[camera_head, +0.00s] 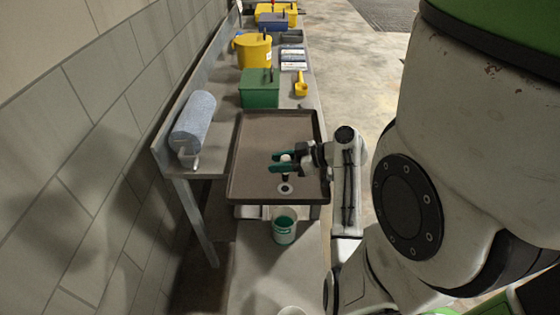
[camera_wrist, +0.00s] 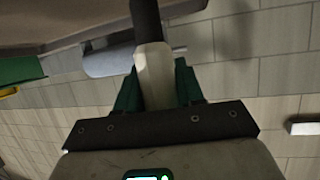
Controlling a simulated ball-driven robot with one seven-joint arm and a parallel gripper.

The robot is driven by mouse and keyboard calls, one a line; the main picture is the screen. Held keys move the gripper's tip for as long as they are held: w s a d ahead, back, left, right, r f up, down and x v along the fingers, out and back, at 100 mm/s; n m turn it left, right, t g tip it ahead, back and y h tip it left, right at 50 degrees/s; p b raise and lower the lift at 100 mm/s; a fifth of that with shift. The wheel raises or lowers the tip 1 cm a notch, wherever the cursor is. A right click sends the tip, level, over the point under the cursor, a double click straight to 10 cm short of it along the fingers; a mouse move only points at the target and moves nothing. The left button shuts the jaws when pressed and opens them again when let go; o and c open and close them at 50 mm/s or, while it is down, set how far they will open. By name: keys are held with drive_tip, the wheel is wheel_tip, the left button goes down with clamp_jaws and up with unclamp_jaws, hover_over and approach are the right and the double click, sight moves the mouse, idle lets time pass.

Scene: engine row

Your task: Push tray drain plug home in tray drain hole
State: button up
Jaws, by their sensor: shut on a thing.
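The tray drain plug (camera_wrist: 152,75) is a pale piece with a dark end. It is held between the green fingers of my gripper (camera_wrist: 155,88) in the wrist view. In the head view my gripper (camera_head: 285,162) is over the front part of the brown tray (camera_head: 262,130), with the plug's pale top (camera_head: 285,157) between the fingers and its dark end below. The tray drain hole (camera_head: 286,189) is a pale ring with a dark centre near the tray's front edge. The plug appears above and just behind the hole, apart from it. The exact height is unclear.
A green cup (camera_head: 284,226) stands below the tray's front edge. A green box (camera_head: 260,88), a yellow bucket (camera_head: 253,50) and a yellow scoop (camera_head: 300,86) stand on the bench behind the tray. A blue roll (camera_head: 193,120) lies along the left wall.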

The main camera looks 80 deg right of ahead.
drive_tip(key=shift+f+b, duration=0.85)
drive_tip(key=shift+f, duration=0.6)
drive_tip(key=shift+f+b, duration=0.85)
idle(0.7)
drive_tip(key=shift+r, duration=0.15)
drive_tip(key=shift+r+p, duration=0.45)
drive_tip(key=shift+p, duration=0.05)
drive_tip(key=shift+f+b, duration=0.55)
drive_tip(key=shift+b, duration=0.05)
idle(1.4)
drive_tip(key=o, duration=1.2)
